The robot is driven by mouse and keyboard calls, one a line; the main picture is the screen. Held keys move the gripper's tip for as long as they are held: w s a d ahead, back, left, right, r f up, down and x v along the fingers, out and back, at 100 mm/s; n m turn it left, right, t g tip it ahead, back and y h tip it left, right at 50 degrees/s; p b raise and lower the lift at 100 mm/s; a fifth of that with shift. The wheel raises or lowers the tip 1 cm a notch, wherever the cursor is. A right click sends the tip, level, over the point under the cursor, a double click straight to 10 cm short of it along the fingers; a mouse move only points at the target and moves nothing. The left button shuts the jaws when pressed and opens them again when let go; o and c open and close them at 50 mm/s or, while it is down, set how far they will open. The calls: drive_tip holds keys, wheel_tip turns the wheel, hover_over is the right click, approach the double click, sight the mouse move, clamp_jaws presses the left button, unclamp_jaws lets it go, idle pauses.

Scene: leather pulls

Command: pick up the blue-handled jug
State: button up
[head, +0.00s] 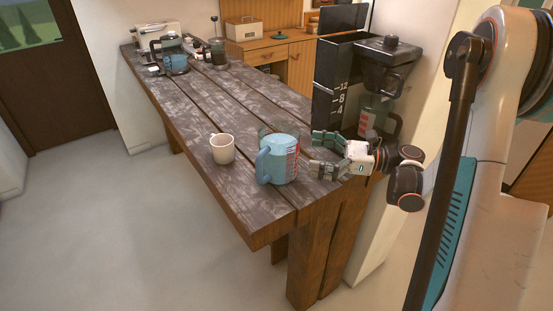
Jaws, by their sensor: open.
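The blue-handled jug (278,160) stands upright near the front end of the dark wooden table. It is a clear measuring jug with red markings and blue on its lower body, and its blue handle faces left. My gripper (324,154) is just to the right of the jug, with its two fingers spread and pointing left towards it. The gripper is open and holds nothing. I cannot tell whether a fingertip touches the jug.
A cream mug (222,148) stands left of the jug. A black coffee maker (352,85) with a glass carafe rises behind my gripper. An espresso machine (158,45) and other items crowd the table's far end. The table's middle (210,98) is clear.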

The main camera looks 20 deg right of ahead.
sight(278, 151)
drive_tip(key=x, duration=0.4)
drive_tip(key=shift+a+b, duration=0.15)
drive_tip(key=shift+b, duration=0.15)
drive_tip(key=shift+b+x, duration=0.9)
drive_tip(key=shift+x, duration=1.75)
drive_tip(key=shift+s+f, duration=0.1)
drive_tip(key=shift+f, duration=0.1)
drive_tip(key=shift+c, duration=0.6)
drive_tip(key=c, duration=1.6)
drive_tip(key=shift+o, duration=0.2)
drive_tip(key=shift+r, duration=0.2)
